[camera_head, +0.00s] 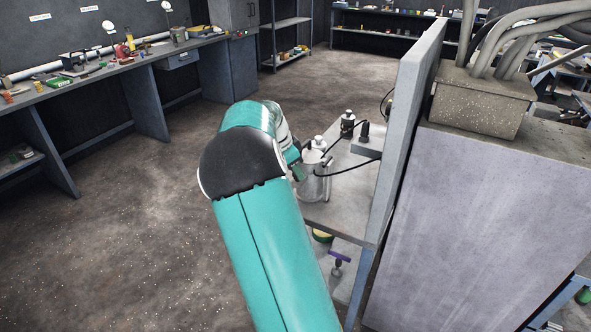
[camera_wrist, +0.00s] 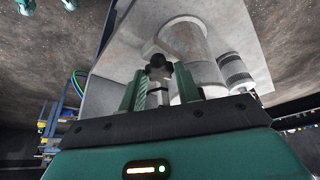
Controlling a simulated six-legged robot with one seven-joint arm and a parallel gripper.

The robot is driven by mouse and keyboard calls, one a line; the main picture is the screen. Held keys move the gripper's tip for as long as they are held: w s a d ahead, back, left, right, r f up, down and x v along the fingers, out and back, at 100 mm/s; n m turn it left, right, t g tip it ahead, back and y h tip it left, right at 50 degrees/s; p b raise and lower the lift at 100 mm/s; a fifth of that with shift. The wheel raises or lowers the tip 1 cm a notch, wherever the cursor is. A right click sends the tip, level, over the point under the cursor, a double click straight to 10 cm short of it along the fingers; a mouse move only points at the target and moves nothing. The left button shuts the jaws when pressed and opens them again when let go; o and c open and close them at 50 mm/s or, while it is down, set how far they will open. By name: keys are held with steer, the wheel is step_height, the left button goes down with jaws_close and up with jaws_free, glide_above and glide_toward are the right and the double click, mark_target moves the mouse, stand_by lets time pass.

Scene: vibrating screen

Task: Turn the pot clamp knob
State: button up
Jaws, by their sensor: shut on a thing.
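The metal pot (camera_head: 312,182) stands on a small shelf, with its lid and clamp on top. It also shows in the wrist view (camera_wrist: 190,42), pale and round, beyond my fingers. The dark pot clamp knob (camera_wrist: 158,66), with several lobes, sits between the two green fingers of my gripper (camera_wrist: 160,78). The fingers are shut on the knob. In the head view my gripper (camera_head: 295,163) is at the left side of the pot, partly hidden behind my arm. The knob cannot be made out in that view.
The floor (camera_head: 110,240) to the left is open, with a workbench (camera_head: 130,65) behind.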

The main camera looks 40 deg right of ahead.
steer(key=shift+m+g, duration=0.4)
steer(key=shift+m, duration=0.6)
steer(key=o, duration=0.7)
steer(key=shift+w, duration=0.1)
steer(key=v, duration=1.3)
steer(key=shift+r, duration=0.4)
